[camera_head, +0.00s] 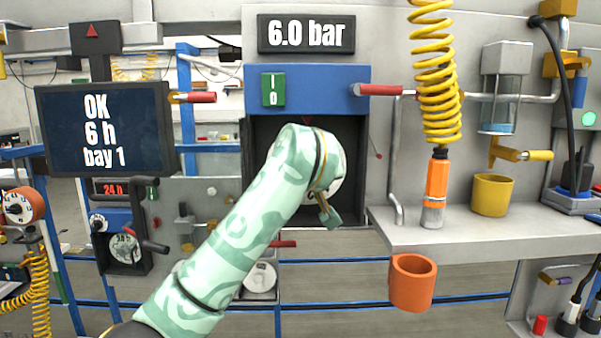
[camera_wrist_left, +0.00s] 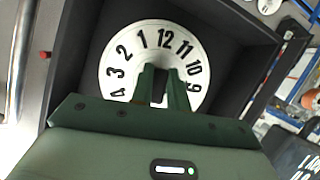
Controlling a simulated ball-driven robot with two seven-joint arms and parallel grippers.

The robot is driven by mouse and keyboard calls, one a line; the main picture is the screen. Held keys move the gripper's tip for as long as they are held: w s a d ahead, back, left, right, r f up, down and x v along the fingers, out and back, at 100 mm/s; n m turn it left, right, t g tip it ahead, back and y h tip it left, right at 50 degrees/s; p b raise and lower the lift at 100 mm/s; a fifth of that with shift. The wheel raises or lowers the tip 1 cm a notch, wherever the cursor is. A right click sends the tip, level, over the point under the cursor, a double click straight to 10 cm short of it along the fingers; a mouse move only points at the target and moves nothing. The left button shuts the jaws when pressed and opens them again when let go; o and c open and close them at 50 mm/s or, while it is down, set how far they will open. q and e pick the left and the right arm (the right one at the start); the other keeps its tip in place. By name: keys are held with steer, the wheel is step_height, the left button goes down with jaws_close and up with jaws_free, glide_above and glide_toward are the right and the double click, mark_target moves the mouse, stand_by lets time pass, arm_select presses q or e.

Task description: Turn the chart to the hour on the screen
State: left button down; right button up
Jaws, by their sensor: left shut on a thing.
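The chart is a white disc (camera_wrist_left: 137,64) with black hour numbers, set in a dark recess. In the left wrist view 12 is near the top, with 1, 2, 3 to its left and 11, 10, 9 to its right; the edge beyond is hidden by my gripper. My left gripper (camera_wrist_left: 163,84) is shut at the disc's middle, on its hub. In the head view my left arm covers most of the recess and the chart. The screen (camera_head: 105,130) at the left reads "OK 6 h bay 1". My right gripper is not in view.
The recess has a blue top panel (camera_head: 330,80) with a green switch (camera_head: 273,89). A red-handled lever (camera_head: 378,90) sticks out at its right. A yellow coiled hose (camera_head: 436,70) hangs over the shelf (camera_head: 460,231), near a yellow cup (camera_head: 491,195). An orange cup (camera_head: 412,283) is below.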

arm_select(q)
steer(key=shift+a+r+m+y, duration=0.15)
steer(key=shift+r+m+y, duration=0.35)
steer(key=shift+m+y, duration=0.15)
steer(key=c, duration=1.4)
jaws_free()
steer(key=shift+w+f, duration=0.1)
steer(key=shift+o, duration=0.2)
steer(key=shift+f, duration=0.15)
steer(key=shift+f, duration=0.1)
steer(key=shift+w+f, duration=0.1)
steer(key=shift+w, duration=0.15)
steer(key=b+v, duration=0.4)
steer(key=v, duration=1.2)
steer(key=shift+s, duration=0.2)
